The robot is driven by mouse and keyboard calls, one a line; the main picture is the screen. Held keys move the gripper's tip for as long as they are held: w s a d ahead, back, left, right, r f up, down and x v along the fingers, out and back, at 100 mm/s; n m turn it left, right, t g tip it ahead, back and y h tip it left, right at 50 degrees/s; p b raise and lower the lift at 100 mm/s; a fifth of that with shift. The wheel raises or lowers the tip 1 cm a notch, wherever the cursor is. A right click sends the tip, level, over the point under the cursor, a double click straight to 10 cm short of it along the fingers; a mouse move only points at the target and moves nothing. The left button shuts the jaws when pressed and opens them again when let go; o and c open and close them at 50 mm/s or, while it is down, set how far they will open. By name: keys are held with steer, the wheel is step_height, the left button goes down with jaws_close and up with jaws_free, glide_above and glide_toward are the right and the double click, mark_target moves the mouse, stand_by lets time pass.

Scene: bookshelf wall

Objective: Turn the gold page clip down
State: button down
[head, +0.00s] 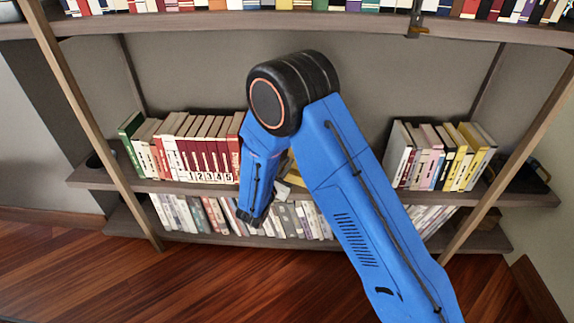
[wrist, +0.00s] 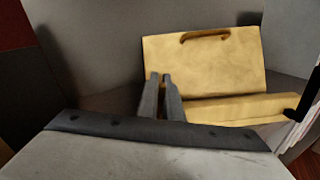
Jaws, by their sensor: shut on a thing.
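In the wrist view a gold stand (wrist: 205,68) has a tilted back plate with a curved slot near its top and a gold ledge (wrist: 240,109) along its foot. My gripper (wrist: 160,76) is at the left end of the ledge, in front of the plate's lower left corner. Its two fingers are close together, shut on a thin thing that they mostly hide; by its place this is the gold page clip. A black piece (wrist: 301,97) stands up at the ledge's right end. In the head view the stand (head: 293,178) shows only partly behind my arm, and my fingers are hidden.
On the same shelf stand a row of red and white numbered books (head: 197,150) to the left and mixed books (head: 440,155) to the right. A lower shelf holds more books (head: 300,220). Shelf boards lie above and below; wooden posts stand at both sides.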

steer(key=shift+d, duration=0.1)
stand_by(0.8)
steer(key=shift+s+d+f+m, duration=0.15)
steer(key=shift+d+m, duration=0.1)
steer(key=shift+m, duration=0.5)
steer(key=shift+s+d+f+m, duration=0.1)
steer(key=shift+d+m, duration=0.15)
steer(key=shift+m, duration=0.5)
steer(key=c, duration=1.9)
jaws_free()
